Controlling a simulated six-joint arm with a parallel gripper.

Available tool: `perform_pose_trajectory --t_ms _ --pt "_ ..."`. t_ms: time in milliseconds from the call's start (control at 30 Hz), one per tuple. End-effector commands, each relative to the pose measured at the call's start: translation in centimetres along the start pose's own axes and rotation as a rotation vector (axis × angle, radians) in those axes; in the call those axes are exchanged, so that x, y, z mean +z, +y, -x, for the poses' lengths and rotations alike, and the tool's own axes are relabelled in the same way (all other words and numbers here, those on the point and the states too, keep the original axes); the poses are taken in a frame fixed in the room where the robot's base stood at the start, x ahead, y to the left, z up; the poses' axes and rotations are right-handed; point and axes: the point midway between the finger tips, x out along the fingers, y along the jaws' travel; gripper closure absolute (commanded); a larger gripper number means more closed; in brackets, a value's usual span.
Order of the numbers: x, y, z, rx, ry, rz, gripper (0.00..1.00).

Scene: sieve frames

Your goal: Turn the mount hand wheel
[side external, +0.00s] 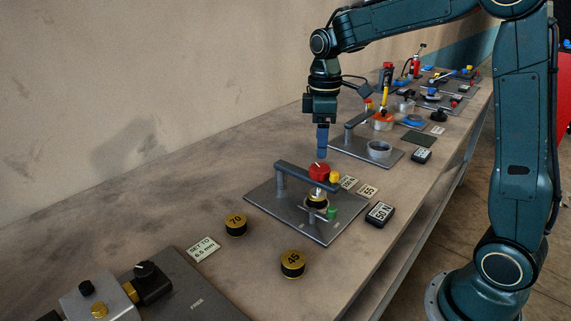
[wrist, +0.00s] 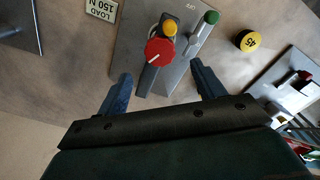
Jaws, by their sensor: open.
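A red round hand wheel (side external: 319,171) with a white pointer line sits on top of the grey arm of a mount, above its metal base plate (side external: 268,203). In the wrist view the red wheel (wrist: 159,52) lies just ahead of the gap between my fingers. My gripper (side external: 322,153) points down above the wheel, apart from it. In the wrist view my gripper (wrist: 163,86) has its two blue fingers spread wide with nothing between them. A yellow knob (wrist: 169,27) is close beside the wheel, and a green knob (wrist: 211,17) is farther off.
Black and gold discs marked 70 (side external: 235,225) and 45 (side external: 293,264) lie on the bench. A second fixture plate with a grey ring (side external: 379,149) is behind.

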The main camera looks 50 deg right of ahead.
Motion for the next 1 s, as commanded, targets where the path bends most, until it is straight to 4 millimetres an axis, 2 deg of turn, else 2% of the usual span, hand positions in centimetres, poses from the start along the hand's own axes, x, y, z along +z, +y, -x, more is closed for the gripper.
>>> perform_pose_trajectory --t_ms 300,500,900,933,1000 --pt "0.1 -0.1 -4.8 -0.003 -0.003 0.000 0.32" --pt "0.0 0.0 -6.5 -0.001 -0.002 0.000 0.32" --pt "0.0 0.0 -7.0 0.001 0.000 0.000 0.32" --pt "0.0 0.0 -7.0 0.001 0.000 0.000 0.34" --pt "0.0 0.0 -7.0 0.001 0.000 0.000 0.48"
